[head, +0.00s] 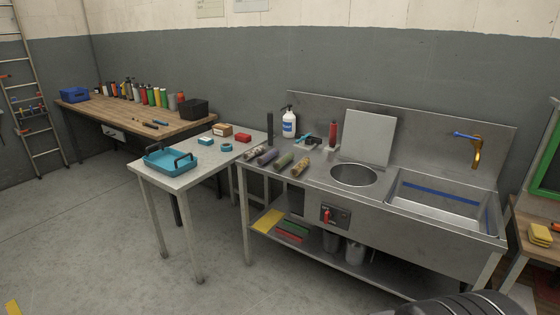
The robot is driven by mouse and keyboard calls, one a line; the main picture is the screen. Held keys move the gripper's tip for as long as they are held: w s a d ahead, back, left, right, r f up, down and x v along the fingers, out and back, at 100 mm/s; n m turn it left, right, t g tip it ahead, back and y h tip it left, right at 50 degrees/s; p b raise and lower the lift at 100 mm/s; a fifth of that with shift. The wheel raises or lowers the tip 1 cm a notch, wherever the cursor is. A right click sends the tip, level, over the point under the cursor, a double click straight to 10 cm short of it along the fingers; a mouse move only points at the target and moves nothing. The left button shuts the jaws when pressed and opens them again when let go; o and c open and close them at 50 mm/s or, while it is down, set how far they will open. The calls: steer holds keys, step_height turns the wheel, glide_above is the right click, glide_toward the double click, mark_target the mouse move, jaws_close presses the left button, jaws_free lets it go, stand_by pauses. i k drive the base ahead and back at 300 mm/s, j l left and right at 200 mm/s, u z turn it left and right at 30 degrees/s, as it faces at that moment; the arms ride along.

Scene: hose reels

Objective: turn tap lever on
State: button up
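A brass tap (477,153) is on the steel backsplash above the rectangular sink basin (440,216). Its blue lever (464,135) sticks out to the left from the top of the tap, roughly level. The tap's spout hangs down; no water can be made out at this size. My gripper is not in view, so its state and its place relative to the lever are hidden.
The steel sink bench (383,230) also has a round basin (353,175), a leaning panel (366,139) and a white bottle (289,124). A black ridged object (465,305) fills the bottom right.

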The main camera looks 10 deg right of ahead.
mark_target(456, 134)
steer(key=z, duration=1.3)
steer(key=i+z, duration=0.1)
steer(key=i, duration=0.45)
